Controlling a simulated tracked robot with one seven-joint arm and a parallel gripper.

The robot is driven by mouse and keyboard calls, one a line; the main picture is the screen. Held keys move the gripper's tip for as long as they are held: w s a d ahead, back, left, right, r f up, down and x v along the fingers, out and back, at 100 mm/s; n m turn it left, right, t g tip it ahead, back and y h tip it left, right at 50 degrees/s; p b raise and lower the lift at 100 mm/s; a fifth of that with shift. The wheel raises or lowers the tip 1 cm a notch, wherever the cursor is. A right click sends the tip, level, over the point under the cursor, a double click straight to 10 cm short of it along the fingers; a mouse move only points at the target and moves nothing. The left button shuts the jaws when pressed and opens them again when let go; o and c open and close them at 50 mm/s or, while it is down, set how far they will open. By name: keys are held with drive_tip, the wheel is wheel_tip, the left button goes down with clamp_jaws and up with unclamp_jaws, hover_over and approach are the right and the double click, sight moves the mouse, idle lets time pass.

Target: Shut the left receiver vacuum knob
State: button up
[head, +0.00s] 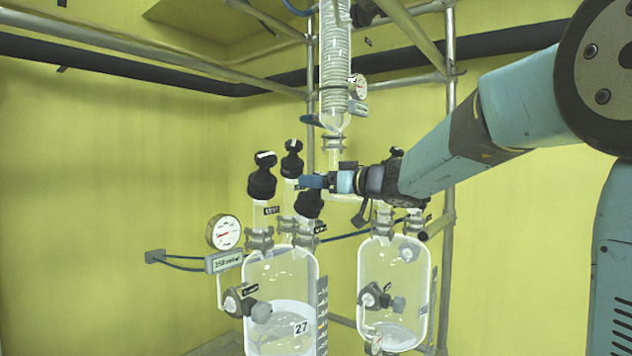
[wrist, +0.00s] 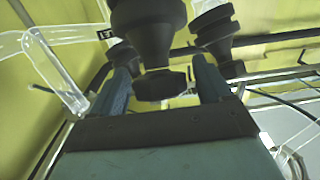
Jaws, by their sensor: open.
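The left receiver (head: 281,290) is a glass vessel marked 27, part filled with pale liquid. Black knobs stand on its top: a left one (head: 262,176), a rear one (head: 292,158) and a lower right one (head: 309,204). Their labels are too small to read, so I cannot tell which is the vacuum knob. My gripper (head: 312,181) is level, beside these knobs on their right. In the wrist view, my gripper (wrist: 163,82) is open, with a black knob (wrist: 160,85) between its fingers, seemingly without contact. A second black knob (wrist: 217,32) stands to the right.
A second glass receiver (head: 393,285) stands to the right, below my arm. A glass coil column (head: 334,60) rises behind my gripper. A round gauge (head: 224,232) is left of the left receiver. Metal scaffold poles (head: 448,200) stand behind. Free room lies at the left.

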drive_tip(key=shift+x, duration=0.85)
drive_tip(key=c, duration=0.9)
drive_tip(key=shift+d, duration=0.15)
drive_tip(key=shift+c, duration=0.3)
drive_tip(key=shift+m+t+h, duration=0.4)
drive_tip(key=shift+m+t, duration=0.1)
drive_tip(key=shift+w+d+m+t+h, duration=0.1)
drive_tip(key=shift+m+t+h, duration=0.65)
drive_tip(key=shift+m+h, duration=0.4)
drive_tip(key=shift+w+m+t+h, duration=0.1)
drive_tip(key=shift+m+t+h, duration=0.7)
drive_tip(key=shift+m, duration=0.65)
drive_tip(key=shift+w+d+m+t+h, duration=0.15)
drive_tip(key=shift+m+t+h, duration=0.15)
drive_tip(key=shift+m+h, duration=0.9)
drive_tip(key=shift+s+d+m+t+h, duration=0.1)
drive_tip(key=shift+d+m+t+h, duration=0.15)
drive_tip(key=shift+m+h, duration=0.95)
